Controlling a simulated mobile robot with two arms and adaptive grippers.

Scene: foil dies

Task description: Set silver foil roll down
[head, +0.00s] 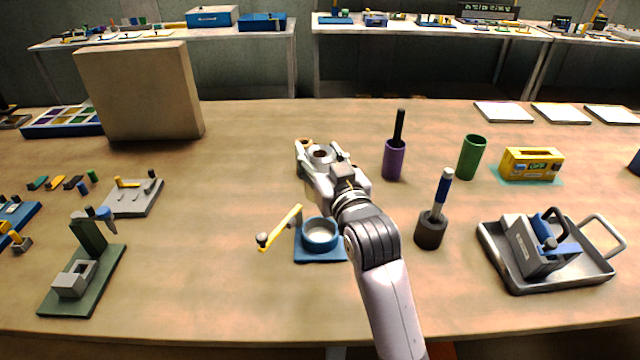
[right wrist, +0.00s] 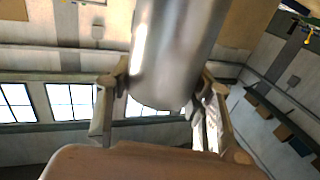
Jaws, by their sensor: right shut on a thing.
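The silver foil roll (right wrist: 172,50) is a smooth, shiny grey cylinder, held between the two fingers of my right gripper in the right wrist view. My right gripper (head: 308,152) is shut on it. In the head view the gripper is over the middle of the table, and I cannot make out the roll there; the gripper and arm seem to hide it. A purple roll (head: 394,162) stands upright with a black rod rising from its top. A green roll (head: 470,158) stands to its right. My left gripper is not in view.
A blue holder with a round cup (head: 320,236) and a yellow lever (head: 281,226) lie near my right arm. A dark cup with a blue-handled tool (head: 431,230) stands right of the arm. A metal tray (head: 505,272) is farther right.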

